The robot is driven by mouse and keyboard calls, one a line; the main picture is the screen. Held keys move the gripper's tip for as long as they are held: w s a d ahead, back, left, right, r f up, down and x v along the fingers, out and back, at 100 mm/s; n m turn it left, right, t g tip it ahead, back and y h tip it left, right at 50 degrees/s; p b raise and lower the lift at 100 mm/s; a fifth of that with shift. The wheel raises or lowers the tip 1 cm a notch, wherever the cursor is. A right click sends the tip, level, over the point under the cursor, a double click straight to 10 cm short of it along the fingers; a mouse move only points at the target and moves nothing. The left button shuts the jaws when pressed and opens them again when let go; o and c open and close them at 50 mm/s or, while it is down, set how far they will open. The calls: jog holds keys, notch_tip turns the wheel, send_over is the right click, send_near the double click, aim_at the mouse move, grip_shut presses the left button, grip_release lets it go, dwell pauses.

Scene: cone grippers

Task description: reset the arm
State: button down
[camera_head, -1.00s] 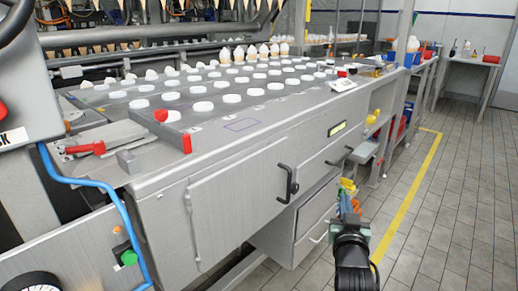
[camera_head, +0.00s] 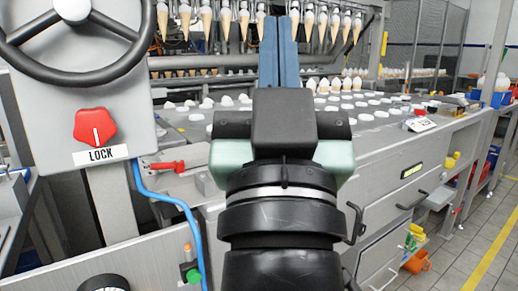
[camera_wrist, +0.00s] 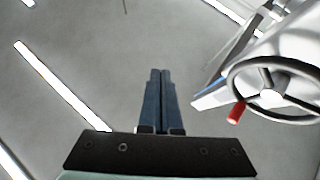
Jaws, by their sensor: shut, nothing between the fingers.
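My gripper (camera_head: 279,22) stands upright in the middle of the head view, its two blue fingers pointing up and together, with nothing between them. Its fingers also show side by side in the wrist view (camera_wrist: 160,75), pointing toward the ceiling (camera_wrist: 130,45). My arm hides part of the machine's work surface and front behind it.
A grey panel at the left carries a black handwheel (camera_head: 75,73) and a red LOCK knob (camera_head: 95,127). The steel table (camera_head: 377,150) bears several white discs. Cones (camera_head: 226,24) hang in a row behind my gripper. Open drawers (camera_head: 385,262) and tiled floor lie at the right.

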jog(key=s+a+r+y, duration=0.1)
jog(key=s+a+r, duration=0.1)
jog(key=s, duration=0.3)
notch_tip(320, 180, up, 35)
jog(key=t+p, duration=0.1)
jog(key=p, duration=3.4)
jog(key=shift+w+d, duration=0.2)
